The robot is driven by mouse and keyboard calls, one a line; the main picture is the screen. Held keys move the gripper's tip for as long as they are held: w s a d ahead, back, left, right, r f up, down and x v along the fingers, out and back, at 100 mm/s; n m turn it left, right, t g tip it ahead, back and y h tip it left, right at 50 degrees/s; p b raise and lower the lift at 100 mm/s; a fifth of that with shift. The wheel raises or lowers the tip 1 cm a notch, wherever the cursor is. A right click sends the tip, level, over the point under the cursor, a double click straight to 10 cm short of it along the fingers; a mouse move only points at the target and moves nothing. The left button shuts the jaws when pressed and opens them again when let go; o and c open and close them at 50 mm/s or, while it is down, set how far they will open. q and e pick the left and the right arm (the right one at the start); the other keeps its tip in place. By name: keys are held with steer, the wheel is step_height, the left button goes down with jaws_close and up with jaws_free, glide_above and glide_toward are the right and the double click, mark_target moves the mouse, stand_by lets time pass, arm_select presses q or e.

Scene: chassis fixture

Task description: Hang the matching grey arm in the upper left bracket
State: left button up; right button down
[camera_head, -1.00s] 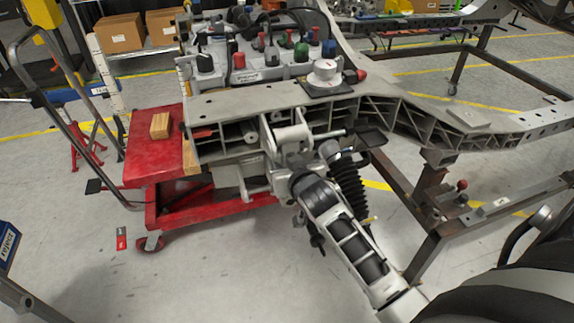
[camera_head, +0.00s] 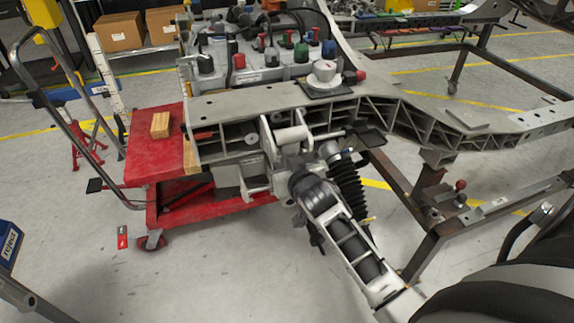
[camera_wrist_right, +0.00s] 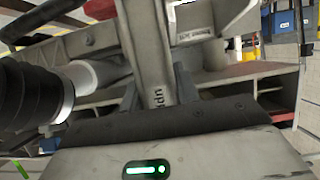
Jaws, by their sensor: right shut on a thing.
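My right gripper (camera_wrist_right: 155,95) is shut on the grey arm (camera_wrist_right: 150,45), which has dark letters on its face and stands between the two fingers in the right wrist view. In the head view, my right arm reaches up from the lower right to the chassis side. The grey arm's pale barrel (camera_head: 291,134) shows there, at the grey bracket (camera_head: 267,141) on the chassis rail. My wrist partly hides the contact, so I cannot tell whether the arm is fully seated. My left gripper is not in view.
The grey chassis rail (camera_head: 420,120) runs to the right above a dark steel stand (camera_head: 430,205). A black ribbed damper (camera_head: 349,185) is close to the right of my wrist. A red cart (camera_head: 152,150) with wooden blocks stands left. The floor at lower left is mostly clear.

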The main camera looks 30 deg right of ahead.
steer(key=shift+f+b, duration=0.35)
stand_by(0.5)
steer(key=shift+f, duration=0.5)
steer(key=shift+w+r, duration=0.1)
steer(key=c, duration=1)
jaws_free()
steer(key=shift+o, duration=0.2)
steer(key=shift+f, duration=0.2)
